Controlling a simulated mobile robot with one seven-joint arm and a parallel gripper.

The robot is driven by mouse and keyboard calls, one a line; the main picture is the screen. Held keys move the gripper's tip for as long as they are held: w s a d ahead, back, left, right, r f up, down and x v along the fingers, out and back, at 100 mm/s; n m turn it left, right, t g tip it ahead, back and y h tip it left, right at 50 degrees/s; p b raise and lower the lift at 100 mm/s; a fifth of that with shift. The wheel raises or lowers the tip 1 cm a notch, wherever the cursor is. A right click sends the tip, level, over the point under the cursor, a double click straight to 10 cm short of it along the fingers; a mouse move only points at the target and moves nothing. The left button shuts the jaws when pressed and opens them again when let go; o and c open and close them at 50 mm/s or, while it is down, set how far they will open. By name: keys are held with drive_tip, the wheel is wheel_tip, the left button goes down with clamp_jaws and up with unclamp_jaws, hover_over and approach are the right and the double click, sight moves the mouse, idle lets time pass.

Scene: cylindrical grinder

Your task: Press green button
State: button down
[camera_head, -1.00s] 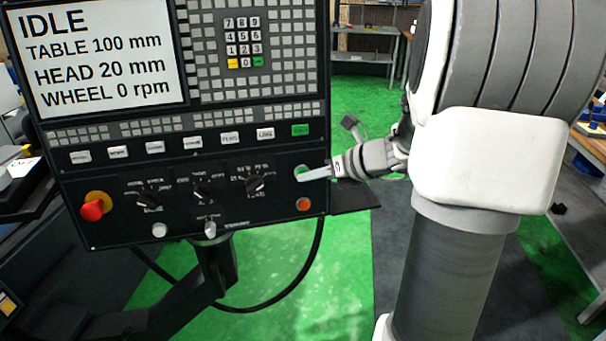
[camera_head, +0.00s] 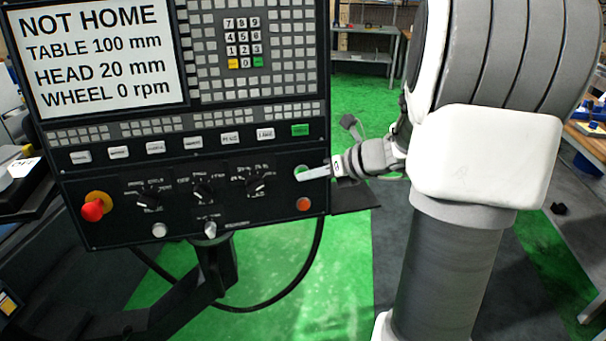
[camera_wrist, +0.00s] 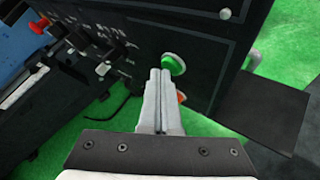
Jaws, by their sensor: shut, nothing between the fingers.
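The round green button (camera_wrist: 174,62) sits on the lower right of the black control panel (camera_head: 110,215). The panel's screen (camera_head: 95,55) reads NOT HOME, TABLE 100 mm, HEAD 20 mm, WHEEL 0 rpm.
An orange button (camera_head: 303,204) lies just below the green one. A red emergency stop (camera_head: 93,209) is at the panel's lower left. Rotary knobs (camera_head: 255,185) line the middle. A dark shelf plate (camera_wrist: 265,105) juts out right of the panel.

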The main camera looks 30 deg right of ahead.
drive_tip(key=shift+s+a+r, duration=0.15)
drive_tip(key=shift+s, duration=0.55)
drive_tip(key=s, duration=0.3)
drive_tip(key=s+a+r+p, duration=0.1)
drive_tip(key=s, duration=0.1)
drive_tip(key=shift+w, duration=0.1)
idle(0.6)
